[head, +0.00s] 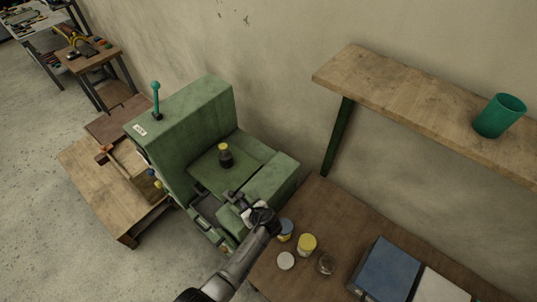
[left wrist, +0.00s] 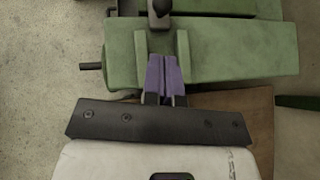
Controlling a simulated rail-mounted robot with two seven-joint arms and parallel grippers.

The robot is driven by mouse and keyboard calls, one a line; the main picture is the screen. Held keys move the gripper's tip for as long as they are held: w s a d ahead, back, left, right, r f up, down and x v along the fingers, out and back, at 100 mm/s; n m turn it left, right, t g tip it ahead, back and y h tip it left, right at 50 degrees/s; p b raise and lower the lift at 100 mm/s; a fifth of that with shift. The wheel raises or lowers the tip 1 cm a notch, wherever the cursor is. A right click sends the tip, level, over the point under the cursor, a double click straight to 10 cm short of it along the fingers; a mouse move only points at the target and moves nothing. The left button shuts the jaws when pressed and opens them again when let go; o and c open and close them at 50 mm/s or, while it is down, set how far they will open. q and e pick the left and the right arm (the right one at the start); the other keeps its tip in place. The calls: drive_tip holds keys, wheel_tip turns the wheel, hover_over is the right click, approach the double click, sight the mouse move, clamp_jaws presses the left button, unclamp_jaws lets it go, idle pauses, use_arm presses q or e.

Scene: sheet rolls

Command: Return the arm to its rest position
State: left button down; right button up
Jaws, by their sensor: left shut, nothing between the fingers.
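My left gripper (head: 236,200) is over the front right part of the green machine (head: 185,115), its arm coming in from the bottom of the head view. Its fingers are shut with nothing between them. In the left wrist view the gripper (left wrist: 163,62) shows purple finger pads close together in front of the green machine (left wrist: 225,52). I cannot tell whether the fingers touch the machine. A dark bottle with a yellow top (head: 225,155) stands on the machine's green bed. My right gripper is not in view.
A brown table (head: 335,215) to the right holds a yellow-lidded jar (head: 307,243), other small containers and a blue box (head: 385,268). A wooden shelf (head: 400,95) on the wall carries a green cup (head: 499,115). A teal-knobbed lever (head: 156,95) rises from the machine. Open floor lies left.

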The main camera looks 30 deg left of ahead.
use_arm(q)
drive_tip(key=n, duration=0.3)
drive_tip(key=shift+s, duration=0.15)
drive_tip(key=n, duration=0.2)
drive_tip(key=shift+s+f+n+g, duration=0.3)
drive_tip(key=shift+n+g, duration=0.1)
drive_tip(key=s+d+r+n+t+h, duration=0.1)
drive_tip(key=d+r+n+t+h, duration=0.2)
drive_tip(key=r+n, duration=0.55)
drive_tip(key=s+d+r+n+t+h, duration=0.1)
drive_tip(key=d+r+n+h, duration=0.35)
drive_tip(key=r+n, duration=0.45)
drive_tip(key=s+d+r+m+h, duration=0.2)
drive_tip(key=s+r+m+h, duration=0.15)
drive_tip(key=s, duration=0.85)
drive_tip(key=s+f+g, duration=0.1)
drive_tip(key=s+f, duration=0.2)
drive_tip(key=s, duration=0.3)
drive_tip(key=s+a+f+g, duration=0.1)
drive_tip(key=s+f+g, duration=0.1)
drive_tip(key=s, duration=0.5)
drive_tip(key=shift+f+y, duration=0.4)
drive_tip(key=shift+f, duration=0.5)
drive_tip(key=shift+s, duration=0.1)
